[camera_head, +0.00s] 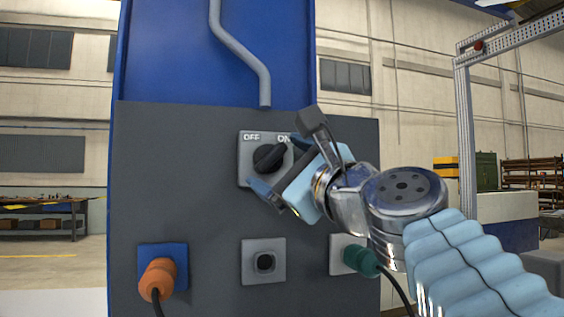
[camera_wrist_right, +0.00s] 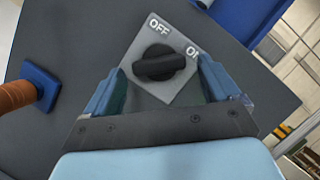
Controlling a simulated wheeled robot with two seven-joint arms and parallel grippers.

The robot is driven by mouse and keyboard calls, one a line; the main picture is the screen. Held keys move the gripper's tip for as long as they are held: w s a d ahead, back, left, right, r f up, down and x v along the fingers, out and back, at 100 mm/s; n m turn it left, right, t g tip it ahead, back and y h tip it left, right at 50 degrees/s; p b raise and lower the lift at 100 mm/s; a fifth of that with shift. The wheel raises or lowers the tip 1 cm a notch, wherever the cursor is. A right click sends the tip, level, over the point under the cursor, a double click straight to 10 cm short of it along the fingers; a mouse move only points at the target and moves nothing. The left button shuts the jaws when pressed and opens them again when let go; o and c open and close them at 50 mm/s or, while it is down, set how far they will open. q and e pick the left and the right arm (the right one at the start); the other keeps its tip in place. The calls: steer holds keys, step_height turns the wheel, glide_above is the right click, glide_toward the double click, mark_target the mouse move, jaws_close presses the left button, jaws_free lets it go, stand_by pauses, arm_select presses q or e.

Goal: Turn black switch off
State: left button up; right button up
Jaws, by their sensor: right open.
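The black switch (camera_head: 268,158) is a round rotary knob with a bar handle on a grey square plate (camera_head: 246,172) marked OFF at left and ON at right. In the head view its handle slants up to the right, toward ON. The knob also shows in the right wrist view (camera_wrist_right: 160,64). My right gripper (camera_head: 282,172) is open in front of the plate. In the right wrist view its blue fingers (camera_wrist_right: 160,80) stand either side of the knob, with gaps visible; I cannot tell their exact depth. My left gripper is not in view.
The dark grey panel (camera_head: 200,200) carries an orange plug (camera_head: 158,278) in a blue socket, an empty grey socket (camera_head: 264,262) and a green plug (camera_head: 361,262) with a cable, below my right arm. A grey pipe (camera_head: 240,55) runs down the blue cabinet above.

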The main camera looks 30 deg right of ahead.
steer(key=c, duration=1.1)
steer(key=shift+o, duration=0.2)
